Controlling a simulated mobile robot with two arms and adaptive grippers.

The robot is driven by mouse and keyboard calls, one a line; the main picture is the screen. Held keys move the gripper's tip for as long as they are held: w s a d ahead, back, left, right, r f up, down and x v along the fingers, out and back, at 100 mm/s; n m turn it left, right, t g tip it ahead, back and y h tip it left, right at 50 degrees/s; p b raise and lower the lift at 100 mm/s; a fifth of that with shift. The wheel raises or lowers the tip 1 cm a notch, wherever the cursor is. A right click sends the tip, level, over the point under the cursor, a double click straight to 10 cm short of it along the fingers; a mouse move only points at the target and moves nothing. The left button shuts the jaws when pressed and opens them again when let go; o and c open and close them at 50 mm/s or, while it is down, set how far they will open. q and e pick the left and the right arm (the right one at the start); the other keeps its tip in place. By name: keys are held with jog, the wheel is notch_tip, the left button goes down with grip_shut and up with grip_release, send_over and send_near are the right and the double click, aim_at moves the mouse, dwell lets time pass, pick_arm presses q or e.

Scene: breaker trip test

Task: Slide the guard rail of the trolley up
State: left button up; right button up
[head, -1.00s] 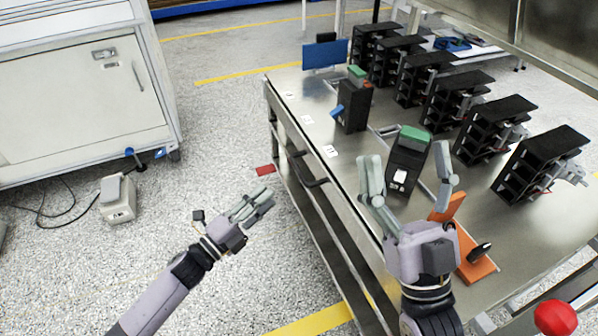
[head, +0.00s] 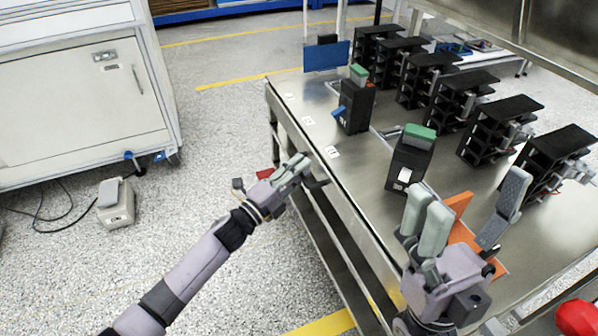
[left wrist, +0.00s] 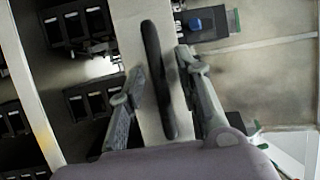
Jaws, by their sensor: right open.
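The metal-topped trolley (head: 290,93) stands at centre right. A dark bar-shaped handle (head: 316,183) sticks out from its left side; I cannot tell which part is the guard rail. My left gripper (head: 297,166) is at this handle. In the left wrist view the dark handle (left wrist: 157,80) runs between the two fingers of my left gripper (left wrist: 160,70), which are apart with gaps on both sides. My right gripper (head: 465,188) is open and empty over the trolley's near part, above an orange stand (head: 461,205). It partly hides the stand.
A black breaker with a green top (head: 408,160) and another one (head: 355,107) stand on the trolley. Several black racks (head: 497,130) line the far side. A red knob (head: 577,318) is at lower right. The floor left of the trolley is mostly clear.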

pick_arm(q)
jog(key=shift+c, duration=0.2)
grip_shut()
dwell(0.6)
